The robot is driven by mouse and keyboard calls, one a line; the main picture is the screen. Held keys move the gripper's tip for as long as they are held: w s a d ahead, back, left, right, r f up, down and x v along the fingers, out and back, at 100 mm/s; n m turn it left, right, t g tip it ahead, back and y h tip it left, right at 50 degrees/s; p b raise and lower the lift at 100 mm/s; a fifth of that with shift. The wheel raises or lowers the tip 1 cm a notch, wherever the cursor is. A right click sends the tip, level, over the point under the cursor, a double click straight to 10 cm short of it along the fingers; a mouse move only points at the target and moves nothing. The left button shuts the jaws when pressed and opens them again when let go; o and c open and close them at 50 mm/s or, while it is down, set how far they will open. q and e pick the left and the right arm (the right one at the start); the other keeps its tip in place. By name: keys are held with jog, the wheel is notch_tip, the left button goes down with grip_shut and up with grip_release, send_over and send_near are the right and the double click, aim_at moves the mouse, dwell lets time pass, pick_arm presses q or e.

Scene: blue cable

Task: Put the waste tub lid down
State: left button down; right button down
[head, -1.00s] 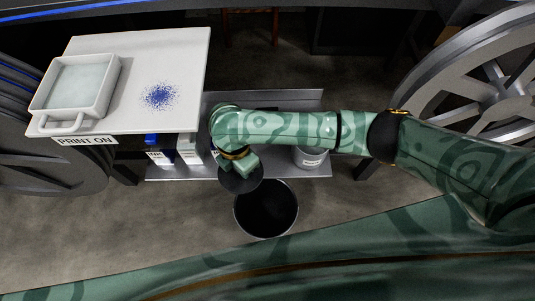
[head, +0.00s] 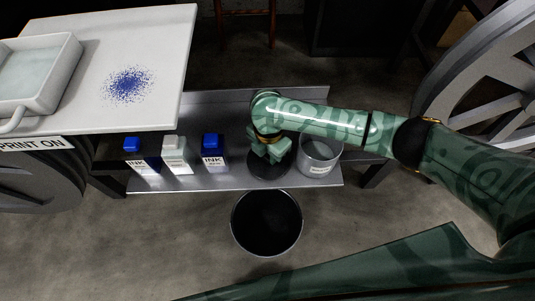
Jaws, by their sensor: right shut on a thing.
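The waste tub (head: 266,224) stands open on the floor in front of the low grey shelf (head: 220,182), with its dark inside showing. The lid (head: 266,168) is a dark round disc. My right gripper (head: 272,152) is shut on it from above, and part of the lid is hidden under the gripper. The lid is over the shelf, between an ink bottle and a grey bucket. I cannot tell whether it touches the shelf. My left gripper is not in view.
Blue-capped ink bottles (head: 213,153) and a white bottle (head: 177,155) stand on the shelf left of the lid. A grey bucket (head: 319,155) stands close on its right. A white table (head: 165,50) with blue speckles (head: 128,84) and a tray (head: 72,62) is at upper left.

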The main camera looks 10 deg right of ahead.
jog(key=shift+f, duration=0.75)
jog(key=shift+r, duration=0.25)
jog(key=shift+f, duration=0.2)
jog(key=c, duration=1.2)
grip_release()
pick_arm(q)
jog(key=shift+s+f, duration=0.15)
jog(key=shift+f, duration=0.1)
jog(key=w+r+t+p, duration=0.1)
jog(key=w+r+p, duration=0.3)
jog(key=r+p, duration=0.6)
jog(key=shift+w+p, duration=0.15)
jog(key=shift+p, duration=0.4)
pick_arm(e)
notch_tip(320, 180, up, 12)
jog(key=shift+r, duration=0.2)
